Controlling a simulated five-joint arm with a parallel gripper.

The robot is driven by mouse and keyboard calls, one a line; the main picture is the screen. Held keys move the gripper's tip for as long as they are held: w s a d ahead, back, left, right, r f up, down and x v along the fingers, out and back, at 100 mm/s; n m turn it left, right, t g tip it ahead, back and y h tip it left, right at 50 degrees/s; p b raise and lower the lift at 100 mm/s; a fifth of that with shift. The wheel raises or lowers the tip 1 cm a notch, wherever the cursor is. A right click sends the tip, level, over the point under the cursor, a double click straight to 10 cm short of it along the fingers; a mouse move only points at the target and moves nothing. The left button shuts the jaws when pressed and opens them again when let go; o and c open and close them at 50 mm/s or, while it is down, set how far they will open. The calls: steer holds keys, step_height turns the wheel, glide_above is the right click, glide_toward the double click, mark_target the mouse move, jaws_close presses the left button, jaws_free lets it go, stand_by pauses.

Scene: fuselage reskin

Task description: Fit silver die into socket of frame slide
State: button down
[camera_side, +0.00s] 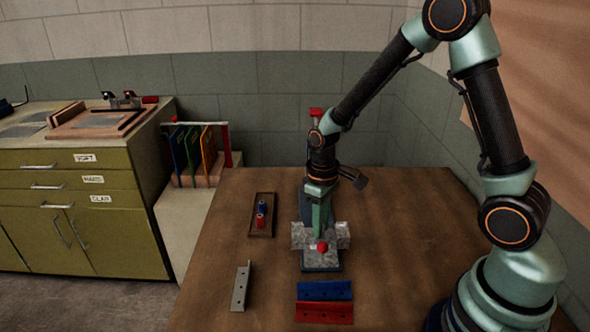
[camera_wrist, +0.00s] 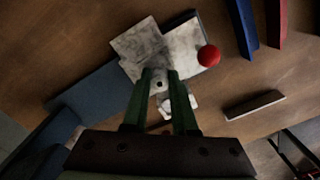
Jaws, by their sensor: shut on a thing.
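My gripper (camera_side: 320,222) points down over the press-like tool on the table. In the wrist view my gripper (camera_wrist: 160,76) has its green fingers closed on a small silver die (camera_wrist: 159,85) with a dark hole in it. The fingers hide much of the die, and in the side view I cannot make it out. The frame slide (camera_wrist: 148,45) is a pale, mottled grey metal block just beyond the fingertips; its grey blocks (camera_side: 303,236) also flank my fingers in the side view. I cannot tell whether the die touches the socket, which is not clearly visible.
A red ball knob (camera_side: 322,247) stands at the tool's front, above its blue-grey base (camera_side: 321,264). A wooden tray (camera_side: 262,198) holds blue and red cylinders. A grey angle strip (camera_side: 240,287), blue strip (camera_side: 324,290) and red strip (camera_side: 324,313) lie in front. The table's right side looks clear.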

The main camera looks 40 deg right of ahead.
steer(key=shift+f, duration=0.7)
steer(key=c, duration=0.6)
jaws_free()
steer(key=shift+r, duration=0.15)
steer(key=r, duration=1.1)
steer(key=shift+w+r, duration=0.2)
steer(key=shift+r, duration=0.2)
